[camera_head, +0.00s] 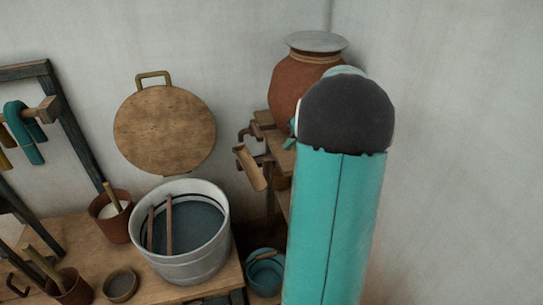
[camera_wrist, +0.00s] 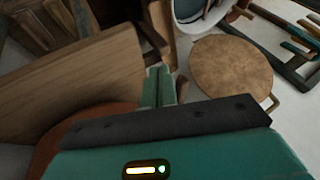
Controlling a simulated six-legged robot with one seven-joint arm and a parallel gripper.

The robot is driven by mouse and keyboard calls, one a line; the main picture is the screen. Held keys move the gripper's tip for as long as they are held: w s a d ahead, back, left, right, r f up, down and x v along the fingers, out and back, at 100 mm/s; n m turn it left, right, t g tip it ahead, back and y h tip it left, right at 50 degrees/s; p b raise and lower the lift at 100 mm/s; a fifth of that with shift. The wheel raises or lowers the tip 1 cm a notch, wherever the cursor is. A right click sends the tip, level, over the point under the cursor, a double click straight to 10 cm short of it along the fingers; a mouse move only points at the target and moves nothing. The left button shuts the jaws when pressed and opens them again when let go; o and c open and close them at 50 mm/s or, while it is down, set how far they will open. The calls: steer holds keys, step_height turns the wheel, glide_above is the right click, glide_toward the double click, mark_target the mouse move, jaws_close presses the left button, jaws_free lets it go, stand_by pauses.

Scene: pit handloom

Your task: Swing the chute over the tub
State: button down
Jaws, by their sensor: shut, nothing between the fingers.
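The chute looks to be the short tan wooden piece (camera_head: 250,168) on the side of a wooden stand, tilted, with its lower end in the gap right of the tub. The tub (camera_head: 190,268) is a round grey metal vessel with dark liquid and two wooden sticks in it. The chute is apart from the tub's rim. My gripper (camera_wrist: 160,88) is shut and empty in the wrist view, close to a broad wooden surface. In the head view my arm hides most of it. The tub's rim also shows at the top of the wrist view (camera_wrist: 180,28).
A clay pot (camera_head: 288,90) with a grey lid stands on the wooden stand behind my arm. A round wooden lid (camera_head: 165,130) leans on the wall. A teal bucket (camera_head: 265,275) sits low beside the table. A brown pot (camera_head: 112,228) stands left of the tub.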

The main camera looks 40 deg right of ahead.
mark_target(278, 159)
steer(key=shift+s+d+f, duration=0.15)
steer(key=shift+d+f, duration=0.1)
steer(key=shift+d, duration=0.3)
steer(key=shift+s+d+f, duration=0.15)
steer(key=shift+d+f, duration=0.05)
steer(key=shift+d, duration=0.35)
steer(key=x, duration=1)
steer(key=shift+a, duration=0.1)
